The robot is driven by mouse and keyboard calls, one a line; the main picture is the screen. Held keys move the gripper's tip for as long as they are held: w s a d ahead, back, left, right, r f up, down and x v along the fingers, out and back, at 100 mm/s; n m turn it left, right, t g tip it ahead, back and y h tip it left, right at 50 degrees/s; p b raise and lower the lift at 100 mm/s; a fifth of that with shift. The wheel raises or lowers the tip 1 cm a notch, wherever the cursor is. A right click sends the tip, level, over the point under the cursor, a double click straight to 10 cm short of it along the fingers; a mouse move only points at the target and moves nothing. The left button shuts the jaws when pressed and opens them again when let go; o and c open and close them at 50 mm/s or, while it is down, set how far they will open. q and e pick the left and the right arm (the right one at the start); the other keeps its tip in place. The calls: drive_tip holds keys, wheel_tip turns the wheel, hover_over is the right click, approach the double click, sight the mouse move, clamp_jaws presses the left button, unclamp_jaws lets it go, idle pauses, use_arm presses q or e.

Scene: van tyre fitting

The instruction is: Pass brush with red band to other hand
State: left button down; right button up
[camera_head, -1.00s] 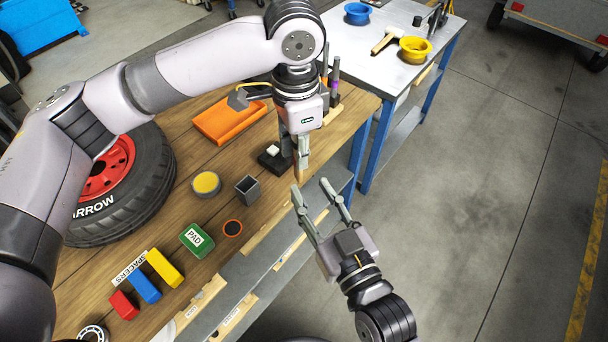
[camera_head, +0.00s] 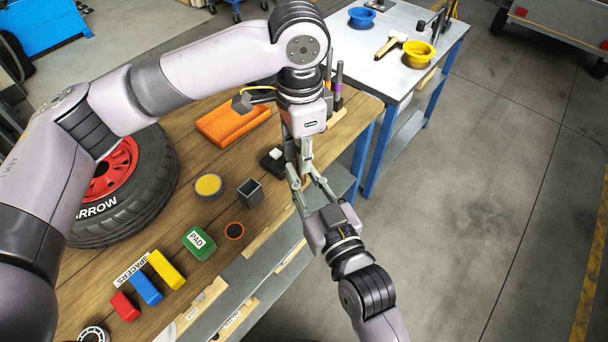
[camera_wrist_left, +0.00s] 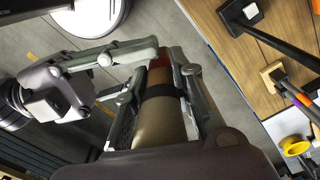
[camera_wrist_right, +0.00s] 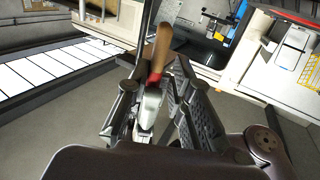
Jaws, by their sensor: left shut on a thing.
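The brush shows in the left wrist view (camera_wrist_left: 165,115) as a brown wooden handle with a dark band and a red band near its far end. My left gripper (camera_head: 305,158) is shut on it, above the bench's front edge, fingers pointing down. In the right wrist view the wooden handle (camera_wrist_right: 160,45), the red band and a silvery part below it show between the right fingers. My right gripper (camera_head: 301,174) has its fingers apart, one on each side of the brush, just below the left gripper. Whether they touch it I cannot tell.
The wooden bench holds an orange tray (camera_head: 232,122), a dark square cup (camera_head: 250,192), a yellow-topped tin (camera_head: 208,186), a green pad box (camera_head: 199,243), coloured spacers (camera_head: 147,288) and a tyre (camera_head: 125,195). A metal table (camera_head: 385,60) stands behind.

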drive_tip(key=shift+a, duration=0.1)
clamp_jaws()
use_arm(q)
drive_tip(key=c, duration=1.3)
unclamp_jaws()
